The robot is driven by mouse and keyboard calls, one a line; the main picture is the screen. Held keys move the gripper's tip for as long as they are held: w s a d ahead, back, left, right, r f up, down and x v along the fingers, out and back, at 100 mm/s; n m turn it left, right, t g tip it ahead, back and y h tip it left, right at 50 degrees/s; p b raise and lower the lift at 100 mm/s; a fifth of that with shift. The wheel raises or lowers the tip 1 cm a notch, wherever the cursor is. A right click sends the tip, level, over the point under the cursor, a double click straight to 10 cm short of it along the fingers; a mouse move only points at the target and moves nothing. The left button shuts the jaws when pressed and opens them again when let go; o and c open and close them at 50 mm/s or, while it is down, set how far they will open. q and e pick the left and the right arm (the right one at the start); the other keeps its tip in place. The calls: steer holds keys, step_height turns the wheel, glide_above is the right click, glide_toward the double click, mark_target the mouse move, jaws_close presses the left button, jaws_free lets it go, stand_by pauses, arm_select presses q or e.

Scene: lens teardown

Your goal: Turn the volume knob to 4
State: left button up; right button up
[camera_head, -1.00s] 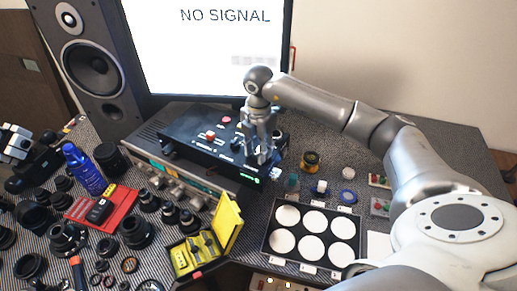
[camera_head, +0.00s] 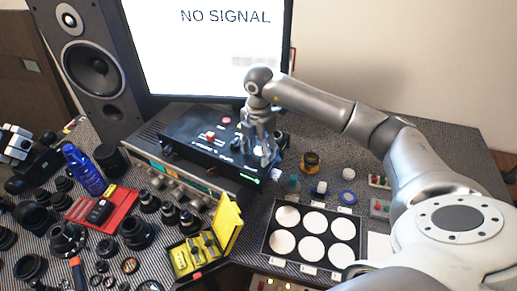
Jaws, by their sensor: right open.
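A black control box (camera_head: 192,139) with small red and white controls on its top sits on a silver-fronted unit (camera_head: 150,160). My right gripper (camera_head: 265,160) points down at the right end of the black box, its fingers apart. A pale round knob (camera_head: 261,151) shows between or just behind the fingers; I cannot tell whether they touch it. The knob's scale and setting are too small to read, and the fingers hide part of it. At the far left edge, a grey and black jointed part (camera_head: 22,150) shows; I cannot tell whether it is my left gripper.
A monitor (camera_head: 215,50) reading "NO SIGNAL" and a speaker (camera_head: 90,68) stand behind. A tray of white discs (camera_head: 268,246) lies in front right. Several lenses, a blue bottle (camera_head: 83,170) and a yellow case (camera_head: 229,222) crowd the left and front.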

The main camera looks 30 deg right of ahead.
mark_target(259, 150)
step_height(259, 150, up, 12)
stand_by(0.6)
stand_by(0.4)
